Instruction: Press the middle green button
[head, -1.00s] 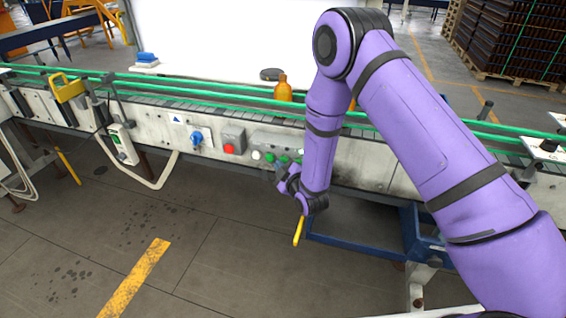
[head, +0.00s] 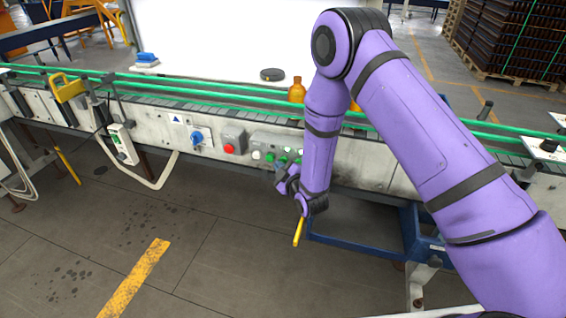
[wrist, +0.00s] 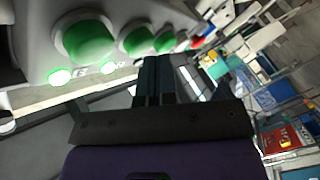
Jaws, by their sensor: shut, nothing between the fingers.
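A row of green buttons sits on a grey panel on the side of the conveyor. The middle green button (head: 282,159) is just above my gripper (head: 281,176) in the head view, partly crowded by my arm. In the wrist view three green buttons run along the top, with the middle green button (wrist: 137,40) between a large near one (wrist: 85,38) and a smaller one (wrist: 165,42). My gripper (wrist: 158,62) is shut and empty, its fingertips close below the smaller buttons. I cannot tell whether they touch anything.
A red button (head: 229,148) and a blue switch (head: 196,137) are left of the panel. A blue frame (head: 355,243) is below; the floor in front is open.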

